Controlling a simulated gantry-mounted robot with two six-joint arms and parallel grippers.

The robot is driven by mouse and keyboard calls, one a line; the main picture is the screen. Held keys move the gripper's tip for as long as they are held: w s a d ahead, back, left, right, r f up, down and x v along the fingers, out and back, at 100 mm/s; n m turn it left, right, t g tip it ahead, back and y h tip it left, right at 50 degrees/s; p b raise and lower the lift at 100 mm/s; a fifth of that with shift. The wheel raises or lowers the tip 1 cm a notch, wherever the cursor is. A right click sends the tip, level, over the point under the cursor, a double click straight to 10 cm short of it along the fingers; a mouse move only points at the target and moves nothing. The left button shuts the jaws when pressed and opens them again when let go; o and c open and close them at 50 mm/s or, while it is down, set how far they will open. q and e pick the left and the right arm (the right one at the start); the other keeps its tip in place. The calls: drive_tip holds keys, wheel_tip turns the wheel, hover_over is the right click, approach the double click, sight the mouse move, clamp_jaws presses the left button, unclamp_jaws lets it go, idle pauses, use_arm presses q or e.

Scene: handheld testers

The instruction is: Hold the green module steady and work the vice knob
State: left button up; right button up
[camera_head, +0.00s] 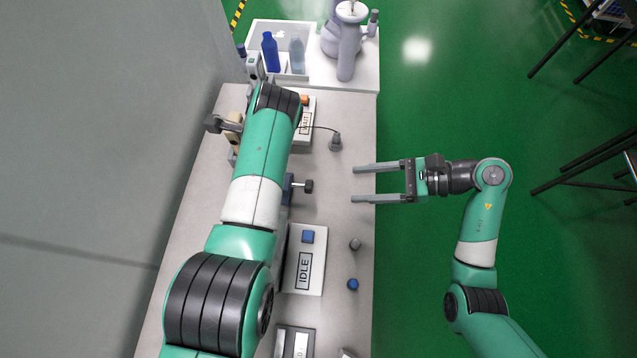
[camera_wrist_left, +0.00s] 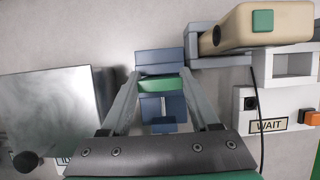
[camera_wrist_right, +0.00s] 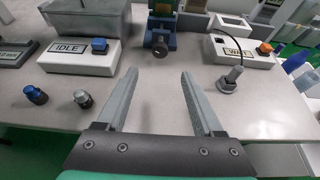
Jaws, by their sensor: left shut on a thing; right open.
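The green module (camera_wrist_left: 160,83) sits in the blue vice (camera_wrist_left: 160,57), between the fingers of my left gripper (camera_wrist_left: 160,80), which is shut on it. In the head view my left arm hides the module and this gripper. The dark vice knob (camera_head: 308,186) sticks out to the right of my left arm, and it also shows in the right wrist view (camera_wrist_right: 160,50). My right gripper (camera_head: 355,185) is open and empty. Its fingers point at the knob, level with it and apart from it, near the table's right edge.
An IDLE box (camera_head: 304,262) with a blue button and a WAIT box (camera_wrist_right: 240,50) flank the vice. A blue-topped knob (camera_head: 353,284), a grey knob (camera_head: 355,244) and a cabled grey plug (camera_head: 336,142) stand near the right edge. A beige tester (camera_wrist_left: 262,27) is beside the module.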

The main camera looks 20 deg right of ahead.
sight(318, 193)
drive_tip(key=x, duration=1)
drive_tip(key=shift+w+a+f, duration=0.1)
drive_tip(key=shift+w+a, duration=0.1)
drive_tip(key=shift+a, duration=0.2)
clamp_jaws()
